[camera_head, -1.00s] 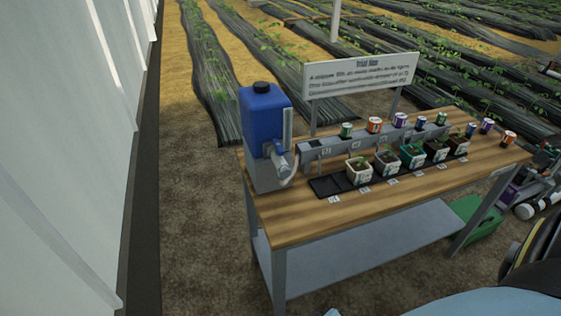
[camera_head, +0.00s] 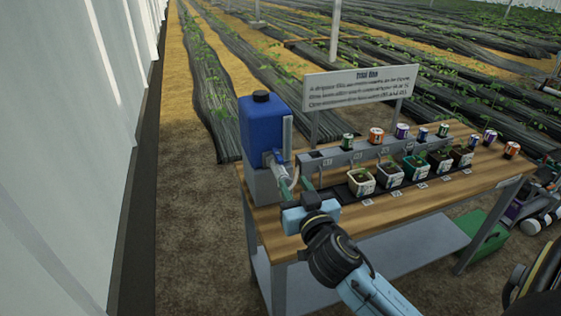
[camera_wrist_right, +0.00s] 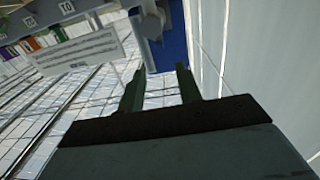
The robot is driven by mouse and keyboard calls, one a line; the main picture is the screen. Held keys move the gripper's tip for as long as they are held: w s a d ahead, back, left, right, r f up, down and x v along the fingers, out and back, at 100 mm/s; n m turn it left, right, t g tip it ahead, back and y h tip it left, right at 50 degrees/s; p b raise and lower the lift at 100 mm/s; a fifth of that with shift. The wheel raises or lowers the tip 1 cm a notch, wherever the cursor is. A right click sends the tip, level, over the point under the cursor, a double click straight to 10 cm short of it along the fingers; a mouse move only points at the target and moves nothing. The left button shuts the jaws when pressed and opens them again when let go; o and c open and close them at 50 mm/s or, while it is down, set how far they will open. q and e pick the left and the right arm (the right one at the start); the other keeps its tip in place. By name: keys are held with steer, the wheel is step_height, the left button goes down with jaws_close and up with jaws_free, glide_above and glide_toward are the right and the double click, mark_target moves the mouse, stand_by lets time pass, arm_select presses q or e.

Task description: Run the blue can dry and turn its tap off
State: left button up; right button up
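The blue can (camera_head: 262,125), with a black cap, stands upright on a grey stand (camera_head: 262,185) at the left end of the wooden bench. Its pale tap (camera_head: 279,162) is on the lower front, partly hidden by my right gripper; I cannot tell its handle's setting. My right gripper (camera_head: 295,181) is open and empty just in front of the tap. In the right wrist view its two fingers (camera_wrist_right: 160,68) are apart, with the blue can (camera_wrist_right: 174,48) and grey-white tap parts (camera_wrist_right: 150,20) beyond them. My left gripper is not in view.
A grey rail (camera_head: 340,157) with small coloured tins runs along the bench (camera_head: 450,190). Several potted seedlings (camera_head: 361,182) stand in front of it. A sign (camera_head: 362,86) rises behind. A white wall (camera_head: 75,150) is at the left.

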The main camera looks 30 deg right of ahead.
mark_target(281, 162)
steer(key=x, duration=1.1)
steer(key=shift+w+f, duration=0.1)
jaws_close()
